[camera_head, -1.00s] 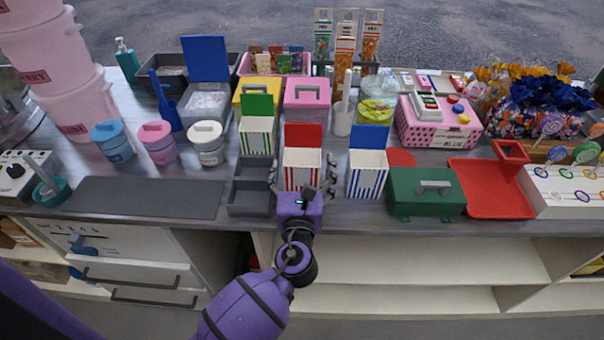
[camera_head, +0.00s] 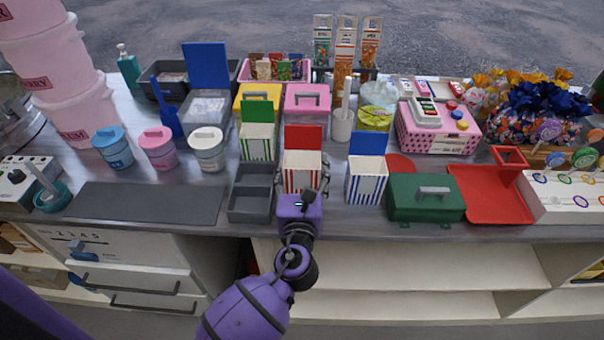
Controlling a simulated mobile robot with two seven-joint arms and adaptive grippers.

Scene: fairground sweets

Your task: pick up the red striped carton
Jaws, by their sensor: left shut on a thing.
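The red striped carton (camera_head: 302,172) has a white front with red stripes and a tall red back flap. It stands upright near the counter's front edge, in the middle of the head view. My left gripper (camera_head: 301,190) reaches it from the front, and its fingers are shut on the carton's two sides. The gripper's body hides the carton's lower part, so I cannot tell whether its base touches the counter. My right gripper is not in view.
A blue striped carton (camera_head: 366,183) stands close on the right. A grey divided tray (camera_head: 250,214) is close on the left. A green striped carton (camera_head: 257,142) stands behind. A green box (camera_head: 424,205) sits farther right. A dark mat (camera_head: 145,202) lies bare on the left.

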